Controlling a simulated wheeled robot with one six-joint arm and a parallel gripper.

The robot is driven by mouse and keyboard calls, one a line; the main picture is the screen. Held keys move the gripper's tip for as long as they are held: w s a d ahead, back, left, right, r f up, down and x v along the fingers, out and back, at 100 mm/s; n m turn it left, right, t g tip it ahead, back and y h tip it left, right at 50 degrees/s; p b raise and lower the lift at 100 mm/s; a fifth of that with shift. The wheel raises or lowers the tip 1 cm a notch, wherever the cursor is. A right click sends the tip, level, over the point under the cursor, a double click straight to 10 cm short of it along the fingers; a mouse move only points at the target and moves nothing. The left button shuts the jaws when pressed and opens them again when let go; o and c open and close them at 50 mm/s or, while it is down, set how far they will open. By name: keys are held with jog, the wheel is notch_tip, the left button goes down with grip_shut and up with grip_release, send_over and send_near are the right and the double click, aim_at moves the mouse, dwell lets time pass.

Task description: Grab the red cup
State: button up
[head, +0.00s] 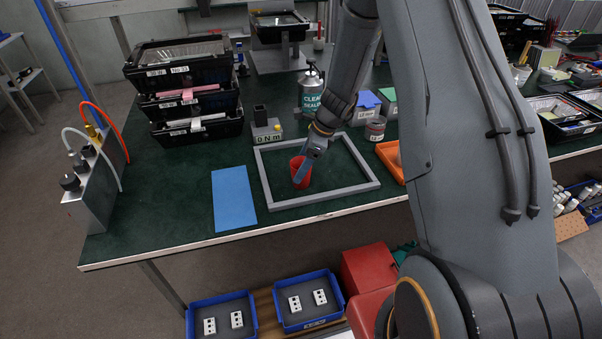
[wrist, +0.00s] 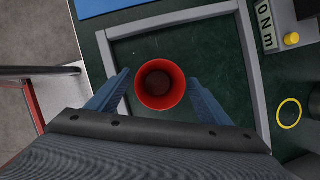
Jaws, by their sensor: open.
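The red cup (head: 299,172) stands upright on the green table, inside a grey rectangular frame (head: 264,184). In the wrist view the cup (wrist: 160,84) is seen from above, with its open mouth facing the camera. My gripper (wrist: 160,88) is open, with one blue finger on each side of the cup. A gap shows on the left, and the right finger lies close to the rim; I cannot tell if it touches. In the head view my gripper (head: 302,170) is at the cup and hides part of it.
A blue mat (head: 233,198) lies left of the frame. A torque block (head: 265,129), a sealant can (head: 311,94) and a small jar (head: 375,128) stand behind it. An orange tray (head: 390,158) is to the right. Black crates (head: 190,98) are stacked at the back left.

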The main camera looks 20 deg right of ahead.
jog(key=shift+a+f, duration=0.1)
jog(key=shift+f, duration=0.25)
jog(key=c, duration=1.1)
